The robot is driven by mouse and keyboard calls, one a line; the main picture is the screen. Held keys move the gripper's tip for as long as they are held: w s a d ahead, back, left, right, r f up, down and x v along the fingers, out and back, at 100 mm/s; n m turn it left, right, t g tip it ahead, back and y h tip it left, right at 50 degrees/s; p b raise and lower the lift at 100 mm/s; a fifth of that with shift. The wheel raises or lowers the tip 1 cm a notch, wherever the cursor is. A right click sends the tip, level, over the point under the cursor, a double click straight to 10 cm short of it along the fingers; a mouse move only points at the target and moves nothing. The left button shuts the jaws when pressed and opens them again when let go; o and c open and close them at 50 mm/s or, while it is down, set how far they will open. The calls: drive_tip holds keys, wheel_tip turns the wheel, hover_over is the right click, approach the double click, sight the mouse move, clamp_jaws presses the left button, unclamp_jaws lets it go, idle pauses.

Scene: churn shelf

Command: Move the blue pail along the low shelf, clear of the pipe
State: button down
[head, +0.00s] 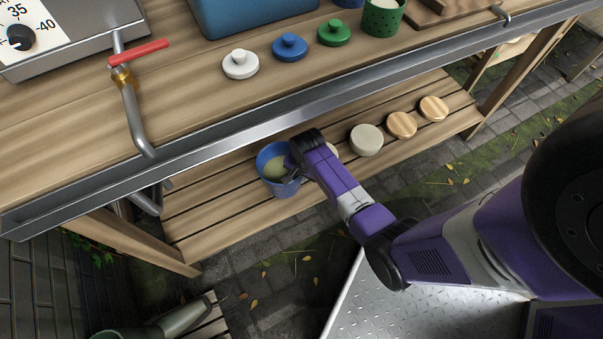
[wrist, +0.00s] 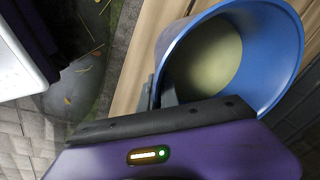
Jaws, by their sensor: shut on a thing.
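The blue pail (head: 266,157) stands on the low slatted shelf (head: 227,230), towards its left part, with a pale yellowish inside. My gripper (head: 290,164) is at the right side of the pail's rim and is shut on the pail. In the wrist view the blue pail (wrist: 285,95) fills the upper right, and a grey finger (wrist: 150,92) shows at its wall. The metal pipe (head: 137,122) comes down from the red-handled valve at the counter's front, and a pipe end (head: 147,203) shows left of the pail at the low shelf, apart from it.
A pale round lid or pot (head: 366,140) and wooden discs (head: 402,125) stand right of the pail on the shelf. The metal counter edge (head: 290,110) overhangs the shelf. Coloured knobbed lids (head: 289,47) sit on the counter above.

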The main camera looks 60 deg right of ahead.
drive_tip(key=shift+w+f+b, duration=0.15)
drive_tip(key=shift+f+b, duration=0.65)
drive_tip(key=shift+f, duration=1)
drive_tip(key=c, duration=2)
unclamp_jaws()
drive_tip(key=shift+f, duration=0.2)
drive_tip(key=o, duration=0.4)
drive_tip(key=shift+r, duration=0.1)
